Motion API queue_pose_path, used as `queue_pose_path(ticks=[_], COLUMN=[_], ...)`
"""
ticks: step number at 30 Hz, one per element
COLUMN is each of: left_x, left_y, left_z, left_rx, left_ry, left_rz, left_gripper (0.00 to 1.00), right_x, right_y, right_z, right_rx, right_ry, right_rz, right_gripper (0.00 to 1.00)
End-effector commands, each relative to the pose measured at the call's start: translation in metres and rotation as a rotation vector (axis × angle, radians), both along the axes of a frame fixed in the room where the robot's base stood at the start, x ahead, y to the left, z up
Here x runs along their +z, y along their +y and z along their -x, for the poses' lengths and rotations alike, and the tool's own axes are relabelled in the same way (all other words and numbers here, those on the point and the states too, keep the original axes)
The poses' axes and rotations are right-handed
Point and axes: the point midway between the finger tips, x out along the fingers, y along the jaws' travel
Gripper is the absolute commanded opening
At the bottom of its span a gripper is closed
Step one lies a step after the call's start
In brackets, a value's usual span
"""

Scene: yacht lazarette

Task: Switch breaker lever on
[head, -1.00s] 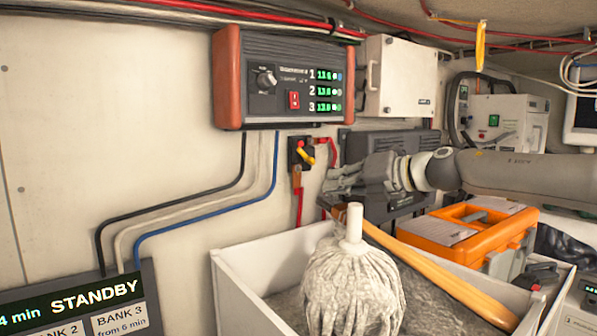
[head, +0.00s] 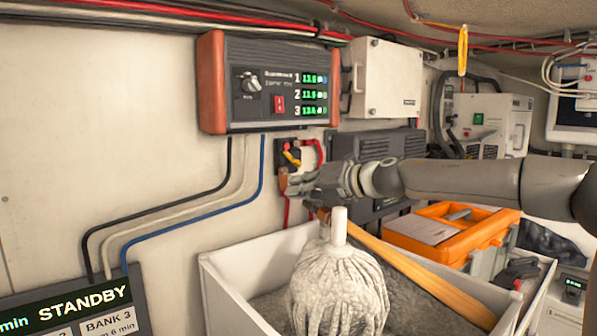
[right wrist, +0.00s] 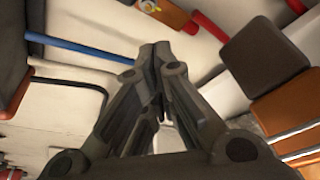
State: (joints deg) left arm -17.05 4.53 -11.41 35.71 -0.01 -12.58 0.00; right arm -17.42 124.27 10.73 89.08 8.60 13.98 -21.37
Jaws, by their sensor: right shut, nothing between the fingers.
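The breaker is a small dark box on the white wall (head: 60,130), with a yellow lever (head: 291,158) set at a slant on its front. My left gripper is not in view.
A charger panel (head: 265,82) with red-brown ends is above the breaker. A white box (head: 380,78) is at its right. A white bin (head: 225,290) with a mop (head: 338,285) stands below my arm. An orange case (head: 420,235) lies behind.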

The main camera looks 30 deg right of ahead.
Motion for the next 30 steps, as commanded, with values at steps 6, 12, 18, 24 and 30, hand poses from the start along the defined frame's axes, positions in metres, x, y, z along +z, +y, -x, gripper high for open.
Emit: queue_pose_path(ticks=[6, 12, 18, 24, 30], left_x=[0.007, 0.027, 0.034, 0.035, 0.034], left_y=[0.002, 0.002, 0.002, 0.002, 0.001], left_z=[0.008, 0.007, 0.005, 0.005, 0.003], left_rx=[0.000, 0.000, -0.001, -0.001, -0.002], left_ry=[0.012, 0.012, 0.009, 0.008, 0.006], left_rz=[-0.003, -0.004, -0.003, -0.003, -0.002], left_gripper=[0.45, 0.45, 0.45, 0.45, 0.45], right_x=[-0.007, 0.014, 0.021, 0.021, 0.021], right_y=[0.008, -0.007, -0.018, -0.020, -0.020], right_z=[-0.023, -0.029, -0.029, -0.029, -0.029], right_rx=[0.001, -0.002, 0.000, 0.000, 0.000], right_ry=[0.004, -0.002, 0.000, 0.000, 0.000], right_rz=[0.000, -0.001, 0.000, 0.000, 0.000], right_gripper=[0.00, 0.00, 0.00, 0.00, 0.00])
